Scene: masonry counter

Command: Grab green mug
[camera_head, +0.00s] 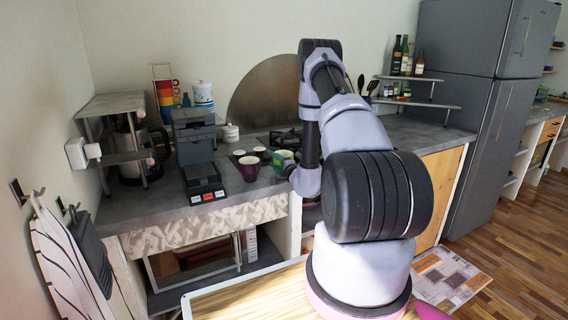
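A green mug (281,156) stands on the grey counter, just left of the end of my arm. It is small in the view and partly covered. My gripper (289,170) is low over the counter, right beside the mug. Its fingers are too small and too hidden by my wrist to show whether they are open or shut, or whether they touch the mug.
A purple mug (249,170) stands close to the left of the green mug, with small cups (238,155) behind. A black coffee machine (194,145) stands farther left. A stove (286,139) is behind. The counter's right part (425,135) is clear.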

